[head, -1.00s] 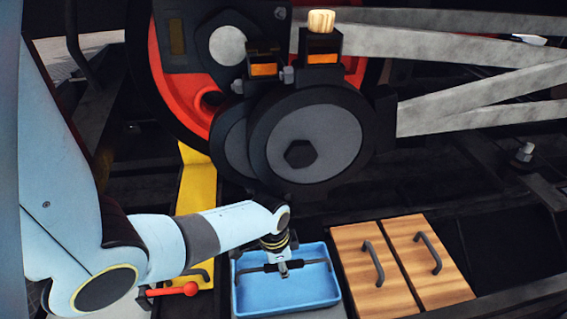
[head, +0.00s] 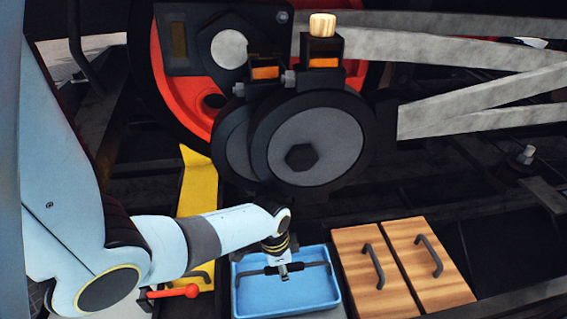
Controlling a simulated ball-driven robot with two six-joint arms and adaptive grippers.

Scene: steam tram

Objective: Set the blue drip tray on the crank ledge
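The blue drip tray (head: 287,300) lies flat at the bottom middle of the head view, with a dark handle bar (head: 316,265) across it. My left gripper (head: 284,275) points down over the tray, its fingertips at the middle of the bar. The fingers are too small to tell whether they are open or shut on the bar. The tray looks low, not lifted. The round grey crank disc (head: 318,146) is above and behind the tray. I cannot make out the crank ledge clearly in the dark frame. My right gripper is not in view.
Two wooden panels (head: 374,289) with dark handles lie close to the tray's right. Grey rods (head: 480,100) and a red wheel (head: 172,85) stand above.

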